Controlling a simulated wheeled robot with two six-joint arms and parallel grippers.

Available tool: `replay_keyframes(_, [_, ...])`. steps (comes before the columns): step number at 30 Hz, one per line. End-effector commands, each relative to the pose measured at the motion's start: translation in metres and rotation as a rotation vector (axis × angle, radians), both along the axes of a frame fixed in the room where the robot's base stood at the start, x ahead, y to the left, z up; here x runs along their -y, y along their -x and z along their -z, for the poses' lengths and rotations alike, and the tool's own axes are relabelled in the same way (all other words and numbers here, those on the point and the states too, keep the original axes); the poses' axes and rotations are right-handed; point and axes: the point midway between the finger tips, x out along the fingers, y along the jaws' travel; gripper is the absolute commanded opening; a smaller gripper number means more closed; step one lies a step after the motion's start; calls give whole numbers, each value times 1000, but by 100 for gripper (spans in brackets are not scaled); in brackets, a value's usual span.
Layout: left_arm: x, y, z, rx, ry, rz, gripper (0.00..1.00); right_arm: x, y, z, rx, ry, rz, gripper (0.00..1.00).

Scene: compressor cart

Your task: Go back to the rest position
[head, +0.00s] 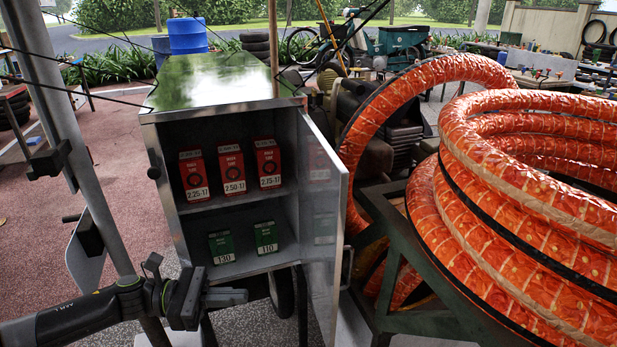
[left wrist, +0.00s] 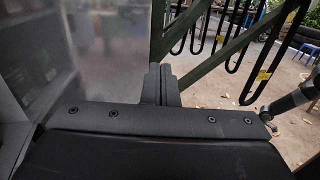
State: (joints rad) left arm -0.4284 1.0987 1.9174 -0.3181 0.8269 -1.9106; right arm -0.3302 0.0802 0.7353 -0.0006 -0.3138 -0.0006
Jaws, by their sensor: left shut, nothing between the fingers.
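My left gripper (head: 240,297) is low at the front left in the head view, in front of the open metal cabinet and below its lower shelf. Its fingers are shut together with nothing between them. They also show in the left wrist view (left wrist: 161,86), with a grey panel to their left. The cabinet (head: 222,107) stands with its door (head: 325,230) swung open to the right. Red boxes (head: 232,170) marked 2.25-17, 2.50-17 and 2.75-17 stand on the upper shelf. Two green boxes (head: 221,246) marked 130 and 110 stand on the lower shelf. My right gripper is not in view.
Large coils of orange hose (head: 530,170) rest on a dark green frame (head: 400,285) to the right of the door. A blue barrel (head: 187,36) stands behind the cabinet. Reddish paving (head: 105,130) lies open at the left.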

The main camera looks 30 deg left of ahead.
Motion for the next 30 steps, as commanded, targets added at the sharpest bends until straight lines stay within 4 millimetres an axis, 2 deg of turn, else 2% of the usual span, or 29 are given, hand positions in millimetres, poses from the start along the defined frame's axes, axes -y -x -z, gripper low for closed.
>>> replay_keyframes(5, [-3, -2, 2, -15, 11, -18, 0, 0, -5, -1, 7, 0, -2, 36])
replay_keyframes(8, [-20, -14, 13, -95, 72, -112, 0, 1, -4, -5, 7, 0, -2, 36])
replay_keyframes(10, [-44, -27, 31, -206, 167, -238, 0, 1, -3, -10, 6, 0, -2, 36])
replay_keyframes(11, [-57, -33, 41, -266, 222, -303, 0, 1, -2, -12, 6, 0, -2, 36])
replay_keyframes(14, [-104, -43, 90, -489, 458, -549, 0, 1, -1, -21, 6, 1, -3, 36])
replay_keyframes(15, [-121, -43, 114, -580, 568, -649, 0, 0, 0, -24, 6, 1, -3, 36])
replay_keyframes(17, [-143, -36, 152, -709, 740, -792, 0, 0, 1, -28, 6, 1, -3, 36])
replay_keyframes(18, [-155, -28, 179, -792, 860, -886, 0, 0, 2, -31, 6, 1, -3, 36])
replay_keyframes(20, [-167, -12, 221, -908, 1044, -1021, 0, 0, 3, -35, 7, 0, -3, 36])
replay_keyframes(21, [-170, 1, 248, -978, 1168, -1106, 0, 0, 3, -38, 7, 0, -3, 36])
replay_keyframes(23, [-171, 25, 289, -1073, 1347, -1231, 0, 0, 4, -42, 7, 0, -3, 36])
replay_keyframes(24, [-167, 42, 314, -1128, 1465, -1312, 0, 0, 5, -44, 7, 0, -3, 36])
replay_keyframes(26, [-157, 70, 350, -1200, 1638, -1428, 0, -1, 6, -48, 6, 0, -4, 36])
replay_keyframes(27, [-147, 89, 373, -1240, 1751, -1506, 0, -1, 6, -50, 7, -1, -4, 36])
replay_keyframes(30, [-113, 138, 421, -1314, 2016, -1700, 0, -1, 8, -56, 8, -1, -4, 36])
